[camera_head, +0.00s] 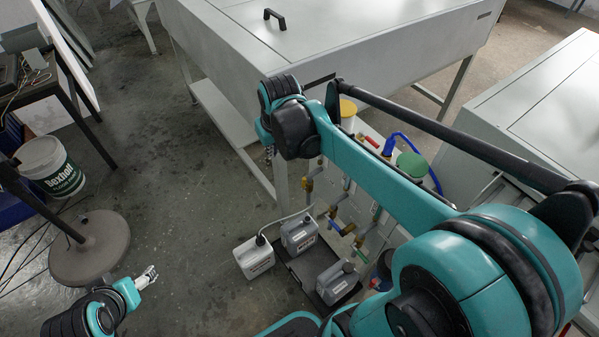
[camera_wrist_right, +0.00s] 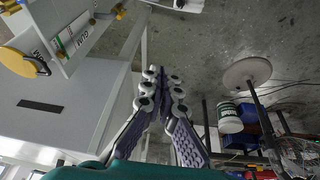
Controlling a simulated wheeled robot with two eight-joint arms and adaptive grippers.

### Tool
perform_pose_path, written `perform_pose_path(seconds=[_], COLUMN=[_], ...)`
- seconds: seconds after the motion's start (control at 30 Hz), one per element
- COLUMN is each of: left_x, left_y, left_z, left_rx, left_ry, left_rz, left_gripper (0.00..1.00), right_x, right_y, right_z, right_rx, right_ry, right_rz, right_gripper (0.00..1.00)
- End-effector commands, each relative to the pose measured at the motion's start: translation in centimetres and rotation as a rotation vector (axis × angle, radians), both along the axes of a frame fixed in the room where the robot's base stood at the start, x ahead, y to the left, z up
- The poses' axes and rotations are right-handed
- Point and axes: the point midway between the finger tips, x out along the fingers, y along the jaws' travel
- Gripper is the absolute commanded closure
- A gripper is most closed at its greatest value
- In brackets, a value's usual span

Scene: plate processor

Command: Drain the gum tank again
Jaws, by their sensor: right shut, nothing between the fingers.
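A white panel with pipes and brass valves (camera_head: 307,184) stands at centre right in the head view, partly behind my right arm. A blue valve handle (camera_head: 334,226) is low on the pipes. A white jug (camera_head: 254,258) with a hose stands on the floor. My right gripper (camera_wrist_right: 163,76) is shut and empty, pointing toward open floor; in the head view its fingers are mostly hidden. My left gripper (camera_head: 149,275) hangs at lower left, away from the panel; its opening is unclear.
Two grey jugs (camera_head: 299,236) (camera_head: 336,284) stand on a dark tray beside the panel. A large grey machine (camera_head: 350,35) is behind. A round stand base (camera_head: 90,247) and a white bucket (camera_head: 50,167) are at left. The floor between is clear.

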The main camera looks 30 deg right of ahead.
Motion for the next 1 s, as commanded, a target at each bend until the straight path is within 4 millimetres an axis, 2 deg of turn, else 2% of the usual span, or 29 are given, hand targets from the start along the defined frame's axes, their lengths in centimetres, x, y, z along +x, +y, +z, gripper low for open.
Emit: perform_pose_path(seconds=[0.1, 0.27, 0.37, 0.5, 0.63, 0.8, 0.9, 1.0], left_x=[0.0, 0.0, 0.0, 0.0, 0.0, 0.0, 0.0, 0.0], left_y=[0.0, 0.0, 0.0, 0.0, 0.0, 0.0, 0.0, 0.0], left_z=[-0.2, -0.4, -0.5, -0.7, -0.9, -1.0, -1.1, -1.1], left_rx=[0.0, 0.0, 0.0, 0.0, 0.0, 0.0, 0.0, 0.0], left_ry=[0.0, 0.0, 0.0, 0.0, 0.0, 0.0, 0.0, 0.0], left_rz=[0.0, 0.0, 0.0, 0.0, 0.0, 0.0, 0.0, 0.0], left_gripper=[0.32, 0.32, 0.32, 0.32, 0.32, 0.32, 0.32, 0.32], right_x=[3.9, 8.7, 11.2, 14.0, 15.6, 16.2, 16.1, 16.1], right_y=[-2.2, -5.6, -7.8, -11.0, -13.9, -16.6, -17.5, -17.9], right_z=[-1.5, -5.0, -7.9, -13.0, -18.4, -24.5, -26.8, -28.0], right_rx=[0.001, 0.009, 0.018, 0.033, 0.052, 0.077, 0.088, 0.093], right_ry=[0.063, 0.159, 0.218, 0.301, 0.374, 0.451, 0.478, 0.492], right_rz=[-0.012, -0.029, -0.038, -0.051, -0.061, -0.07, -0.074, -0.075], right_gripper=[1.0, 1.0, 1.0, 1.0, 1.0, 1.0, 1.0, 1.0])
